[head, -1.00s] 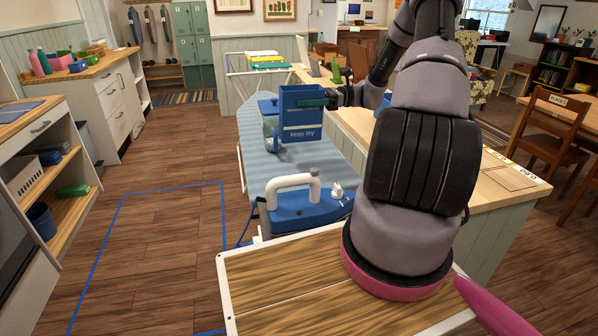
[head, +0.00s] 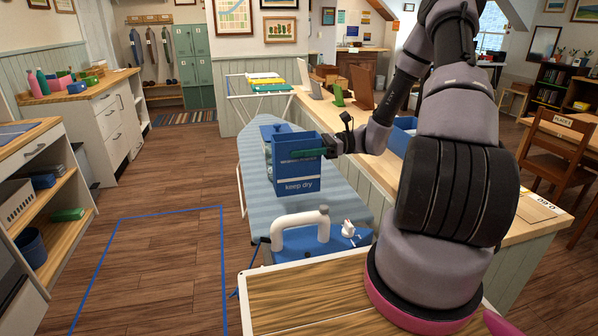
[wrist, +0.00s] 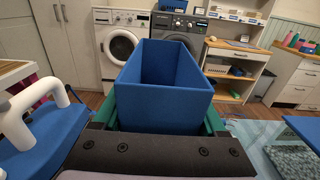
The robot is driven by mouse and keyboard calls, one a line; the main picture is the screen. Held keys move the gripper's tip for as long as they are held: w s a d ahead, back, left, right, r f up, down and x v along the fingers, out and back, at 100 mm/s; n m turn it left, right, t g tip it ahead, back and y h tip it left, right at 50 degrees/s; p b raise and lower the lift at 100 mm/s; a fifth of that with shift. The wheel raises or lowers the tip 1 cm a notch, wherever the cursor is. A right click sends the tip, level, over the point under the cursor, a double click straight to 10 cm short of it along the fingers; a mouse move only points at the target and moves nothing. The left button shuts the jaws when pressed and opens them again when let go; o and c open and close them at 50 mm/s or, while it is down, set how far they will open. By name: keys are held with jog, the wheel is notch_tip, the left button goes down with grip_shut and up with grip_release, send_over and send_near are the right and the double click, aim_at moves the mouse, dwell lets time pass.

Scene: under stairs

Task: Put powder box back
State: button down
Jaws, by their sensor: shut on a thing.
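The powder box (head: 295,187) is a blue open-topped box marked "keep dry". It is upright and held over the striped ironing board (head: 250,165); I cannot tell whether its base touches anything. My gripper (head: 328,150) is shut on it, with green fingers. In the wrist view the box (wrist: 160,97) sits between the green fingers of my gripper (wrist: 165,125), and the part of its inside that shows looks empty. A blue-lidded container partly shows behind the box in the head view.
A blue iron with a white handle (head: 300,222) stands close in front of the box; its handle (wrist: 45,100) is left in the wrist view. A long wooden counter (head: 420,170) runs along the right. Shelves (head: 45,190) stand left. Open floor (head: 160,260) lies between.

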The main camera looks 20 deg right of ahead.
aim_at(299, 164)
jog(key=shift+f, duration=2.65)
grip_release()
jog(key=shift+d, duration=0.25)
jog(key=d, duration=1.1)
jog(key=shift+d, duration=0.3)
jog(key=shift+s, duration=0.1)
